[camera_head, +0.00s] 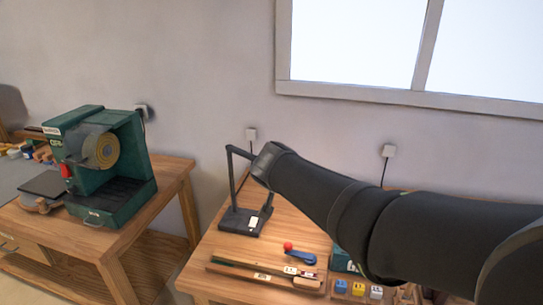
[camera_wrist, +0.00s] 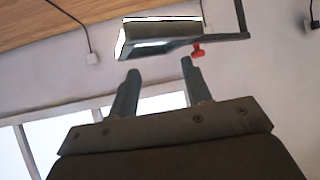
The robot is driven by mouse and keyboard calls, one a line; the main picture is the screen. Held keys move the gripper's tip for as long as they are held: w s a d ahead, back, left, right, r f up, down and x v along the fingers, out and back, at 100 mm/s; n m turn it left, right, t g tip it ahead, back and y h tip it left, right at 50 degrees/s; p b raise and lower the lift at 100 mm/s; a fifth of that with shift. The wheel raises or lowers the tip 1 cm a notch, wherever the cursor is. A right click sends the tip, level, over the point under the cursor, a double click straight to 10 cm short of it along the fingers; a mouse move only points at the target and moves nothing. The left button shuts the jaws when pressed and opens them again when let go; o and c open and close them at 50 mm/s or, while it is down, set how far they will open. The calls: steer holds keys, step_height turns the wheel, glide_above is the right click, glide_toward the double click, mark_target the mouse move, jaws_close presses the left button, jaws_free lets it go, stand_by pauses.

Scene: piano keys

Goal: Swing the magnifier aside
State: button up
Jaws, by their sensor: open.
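In the wrist view the magnifier head (camera_wrist: 168,30) is a dark, flat frame with a bright pale edge, joined to a thin dark arm (camera_wrist: 241,15) at its right. A red knob (camera_wrist: 197,50) sits under its right end. My gripper (camera_wrist: 159,66) is open and empty, its two fingers pointing at the head with a small gap seeming to remain; exact contact is hard to tell. In the head view the magnifier's dark stand (camera_head: 232,180) rises from a black base (camera_head: 246,221) on the wooden bench. My arm hides the head and my fingers there.
A wooden tray (camera_head: 240,272) and a blue lever with a red ball (camera_head: 300,256) lie in front of the base. Coloured blocks (camera_head: 358,288) are under my arm. A green machine (camera_head: 110,165) stands on another bench at left. The wall and window are behind.

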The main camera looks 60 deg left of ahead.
steer(key=s+d+r+n+g+y, duration=0.1)
steer(key=s+r+n+y, duration=0.2)
steer(key=s+r+y, duration=0.1)
steer(key=x, duration=1.7)
steer(key=shift+f, duration=0.2)
jaws_close()
